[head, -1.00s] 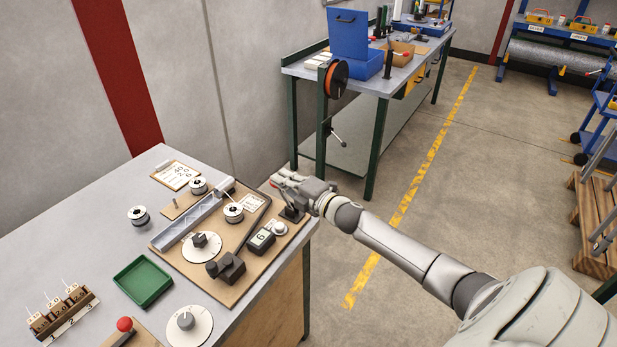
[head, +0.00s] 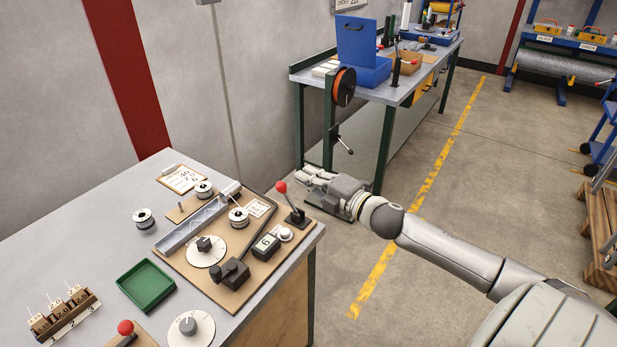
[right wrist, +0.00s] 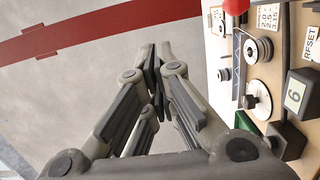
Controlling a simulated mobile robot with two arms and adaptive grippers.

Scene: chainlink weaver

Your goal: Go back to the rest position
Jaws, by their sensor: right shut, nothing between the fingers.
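My right gripper (head: 318,181) is shut and empty. In the head view it hangs in the air just right of the bench's right end, apart from the red-knobbed lever (head: 283,188) on the wooden board. In the right wrist view my right gripper's fingers (right wrist: 157,75) meet with nothing between them. The red knob (right wrist: 236,5) shows at the top edge there, to the right of the fingers. My left gripper is not in view.
The grey bench (head: 85,223) carries the wooden board (head: 221,287) with spools and a dial, plus a green tray (head: 146,287). A second bench (head: 405,88) with a blue box (head: 362,52) stands behind my right gripper. The floor (head: 465,205) right of the yellow line is open.

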